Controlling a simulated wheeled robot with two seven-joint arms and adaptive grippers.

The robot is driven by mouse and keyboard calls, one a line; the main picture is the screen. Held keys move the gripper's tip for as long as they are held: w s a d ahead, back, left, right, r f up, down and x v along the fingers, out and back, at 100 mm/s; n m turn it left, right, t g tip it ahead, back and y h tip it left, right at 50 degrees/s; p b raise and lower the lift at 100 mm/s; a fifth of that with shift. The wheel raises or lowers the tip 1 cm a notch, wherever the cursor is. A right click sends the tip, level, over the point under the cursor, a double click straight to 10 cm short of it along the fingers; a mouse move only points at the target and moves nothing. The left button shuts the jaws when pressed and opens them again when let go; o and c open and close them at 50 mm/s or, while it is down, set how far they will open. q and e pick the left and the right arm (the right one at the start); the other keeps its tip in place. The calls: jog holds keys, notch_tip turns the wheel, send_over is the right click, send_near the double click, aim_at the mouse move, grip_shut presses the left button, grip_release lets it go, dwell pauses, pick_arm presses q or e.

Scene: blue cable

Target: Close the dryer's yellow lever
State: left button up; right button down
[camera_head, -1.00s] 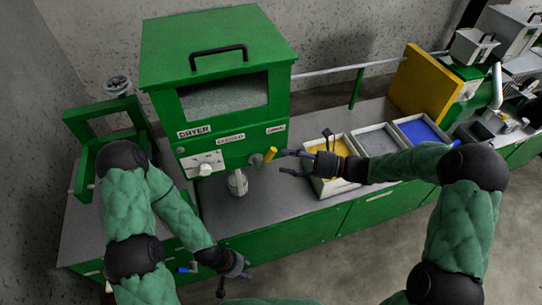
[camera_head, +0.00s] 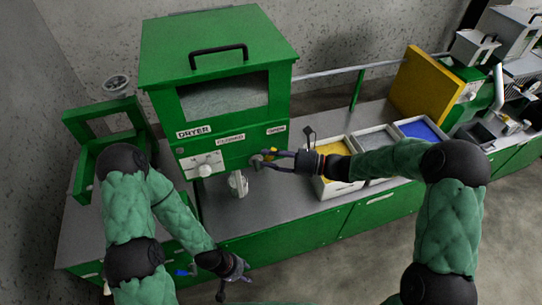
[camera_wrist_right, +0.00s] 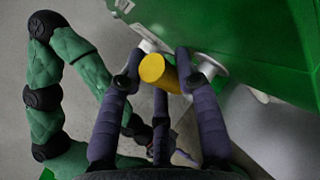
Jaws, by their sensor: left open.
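The green dryer (camera_head: 219,95) stands on the bench, with its yellow lever (camera_head: 270,154) low on the right of its front face. In the right wrist view, the lever's round yellow end (camera_wrist_right: 152,68) points towards the camera, between the fingers. My right gripper (camera_head: 264,160) is at the lever, its fingers apart on either side of it. In the wrist view the fingers (camera_wrist_right: 158,62) look open; contact with the lever is unclear. My left gripper (camera_head: 235,283) is open and empty, low in front of the bench, away from the dryer.
Below the dryer front hangs a pale spout (camera_head: 238,184). Trays with yellow (camera_head: 337,185), grey and blue contents stand to the right, under my right forearm. A yellow panel (camera_head: 424,87) stands behind them.

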aim_at(262, 168)
jog(key=shift+a+r+h+p, duration=0.15)
jog(key=shift+r+h+p, duration=0.15)
jog(key=shift+p, duration=0.4)
jog(key=a+n+h+p, duration=0.1)
jog(key=p, duration=0.1)
jog(key=a+r+n+h+p, duration=0.1)
jog(key=h+p, duration=0.1)
jog(key=p, duration=0.1)
jog(key=shift+s+a, duration=0.15)
jog(key=shift+s, duration=0.25)
jog(key=shift+s+a+n+h+p, duration=0.15)
jog(key=shift+a+n+h+p, duration=0.15)
jog(key=shift+a+h+p, duration=0.45)
jog(key=shift+s+a+f+n+t+h+p, duration=0.15)
jog(key=shift+a+f+n+h+p, duration=0.25)
jog(key=shift+h+p, duration=0.4)
jog(key=shift+s+a+f+n+t+h+p, duration=0.1)
jog(key=shift+s+a+n+h+p, duration=0.1)
jog(key=shift+a+h+p, duration=0.55)
jog(key=shift+s+a+f+n+t+h+p, duration=0.1)
jog(key=shift+s+a+f+n+h+p, duration=0.2)
jog(key=shift+h, duration=0.8)
jog(key=shift+w+d, duration=0.1)
jog(key=shift+w, duration=0.05)
jog(key=c, duration=0.9)
grip_release()
jog(key=shift+f, duration=0.1)
jog(key=shift+o, duration=0.2)
